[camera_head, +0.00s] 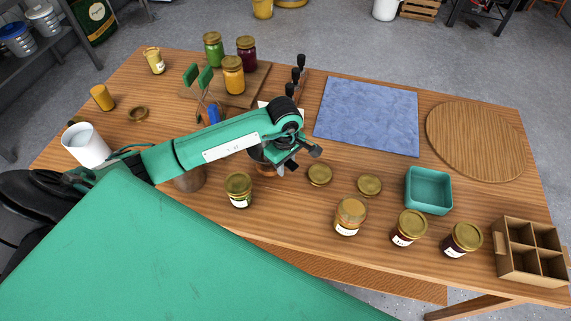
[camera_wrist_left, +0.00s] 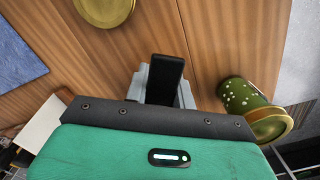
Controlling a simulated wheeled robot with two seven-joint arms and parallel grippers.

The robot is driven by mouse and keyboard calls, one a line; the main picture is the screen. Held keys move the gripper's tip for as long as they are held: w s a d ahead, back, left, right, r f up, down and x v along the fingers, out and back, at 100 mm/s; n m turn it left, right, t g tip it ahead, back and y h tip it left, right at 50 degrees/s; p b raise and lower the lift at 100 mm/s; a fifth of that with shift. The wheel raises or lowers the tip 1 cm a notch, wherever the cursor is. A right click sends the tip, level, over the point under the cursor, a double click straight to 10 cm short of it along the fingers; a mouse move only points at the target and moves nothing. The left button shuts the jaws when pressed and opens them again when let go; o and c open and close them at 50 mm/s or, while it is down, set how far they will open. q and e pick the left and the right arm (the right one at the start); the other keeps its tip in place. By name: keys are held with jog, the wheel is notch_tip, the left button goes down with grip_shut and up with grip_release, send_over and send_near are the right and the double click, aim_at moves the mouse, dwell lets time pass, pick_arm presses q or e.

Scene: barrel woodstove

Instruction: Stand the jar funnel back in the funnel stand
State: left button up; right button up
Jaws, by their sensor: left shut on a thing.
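My left gripper (camera_head: 290,162) reaches over the middle of the table, low above the wood. In the left wrist view its dark fingers (camera_wrist_left: 166,78) are together. A grey and copper-brown piece (camera_head: 265,167), which looks like the jar funnel, shows in the head view at the gripper, mostly covered by it. I cannot tell whether it touches the table. A brown round object (camera_head: 190,180) shows partly below my left arm; I cannot tell whether it is the funnel stand. My right gripper is not in view.
A green-filled jar (camera_head: 239,190) stands near the gripper. Two loose lids (camera_head: 320,174) (camera_head: 369,185) lie to its right. Other jars (camera_head: 350,216) line the front edge. A teal tray (camera_head: 429,189), wooden crate (camera_head: 531,250), blue mat (camera_head: 367,115) and round board (camera_head: 475,140) lie right.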

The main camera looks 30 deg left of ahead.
pick_arm(q)
jog(key=shift+b, duration=0.3)
dwell(0.5)
jog(key=shift+f+b, duration=0.5)
dwell(0.4)
jog(key=shift+f+b, duration=0.5)
jog(key=shift+f, duration=0.1)
jog(key=o, duration=1.1)
jog(key=shift+r, duration=0.1)
jog(key=shift+r+p, duration=1.55)
jog(key=shift+r, duration=1.4)
